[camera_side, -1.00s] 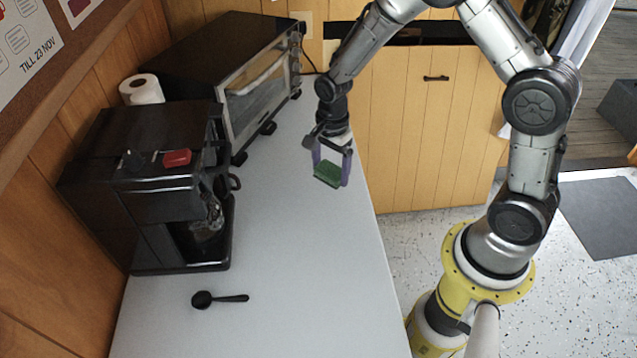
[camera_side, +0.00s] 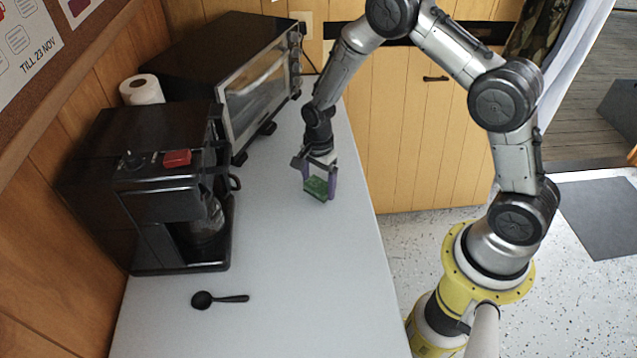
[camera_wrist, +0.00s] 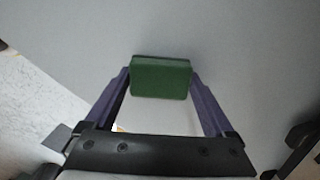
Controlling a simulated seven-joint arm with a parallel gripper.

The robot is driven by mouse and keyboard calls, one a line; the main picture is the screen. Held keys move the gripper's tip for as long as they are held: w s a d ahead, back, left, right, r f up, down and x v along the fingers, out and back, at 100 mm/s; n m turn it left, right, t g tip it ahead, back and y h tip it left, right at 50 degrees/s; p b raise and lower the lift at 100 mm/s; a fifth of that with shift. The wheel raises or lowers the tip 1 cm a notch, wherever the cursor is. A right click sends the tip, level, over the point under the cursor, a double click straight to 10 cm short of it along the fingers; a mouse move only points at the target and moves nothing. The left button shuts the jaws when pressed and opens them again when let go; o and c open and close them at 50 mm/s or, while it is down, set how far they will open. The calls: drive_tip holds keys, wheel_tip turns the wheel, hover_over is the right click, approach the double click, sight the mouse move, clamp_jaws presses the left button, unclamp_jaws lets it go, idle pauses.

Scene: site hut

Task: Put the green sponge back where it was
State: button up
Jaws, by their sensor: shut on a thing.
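The green sponge (camera_side: 317,188) is between the purple fingers of my gripper (camera_side: 318,186), which is shut on it. In the side view the sponge is low over the grey counter; I cannot tell whether it touches the surface. In the wrist view the sponge (camera_wrist: 161,77) sits at the fingertips of my gripper (camera_wrist: 160,82), with a finger against each short side. The grey counter (camera_side: 290,270) shows all around it.
A black coffee maker (camera_side: 150,190) and a black toaster oven (camera_side: 225,75) stand along the wall to the left. A black spoon (camera_side: 220,299) lies at the front of the counter. A paper roll (camera_side: 141,90) stands behind the coffee maker. The counter around my gripper is clear.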

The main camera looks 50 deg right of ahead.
drive_tip(key=shift+f, duration=0.15)
drive_tip(key=o, duration=1)
wheel_tip(320, 180, up, 13)
drive_tip(key=shift+f, duration=0.2)
wheel_tip(320, 180, up, 11)
drive_tip(key=n+t, duration=0.2)
drive_tip(key=n, duration=0.3)
hover_over(319, 184)
drive_tip(key=s, duration=0.6)
drive_tip(key=s+a+r+n+t, duration=0.1)
drive_tip(key=s+r+n, duration=0.3)
drive_tip(key=s+r, duration=0.1)
drive_tip(key=shift+s+a+r+n+t, duration=0.15)
drive_tip(key=shift+s+r+n+t, duration=0.35)
drive_tip(key=shift+s+n, duration=1.45)
drive_tip(key=shift+s+a+r+n+t, duration=0.15)
drive_tip(key=shift+s+r+n+t, duration=0.6)
drive_tip(key=shift+s, duration=2.15)
drive_tip(key=shift+s+a+r+n+t, duration=0.15)
drive_tip(key=shift+s+r+n, duration=0.2)
drive_tip(key=shift+s+n, duration=1.75)
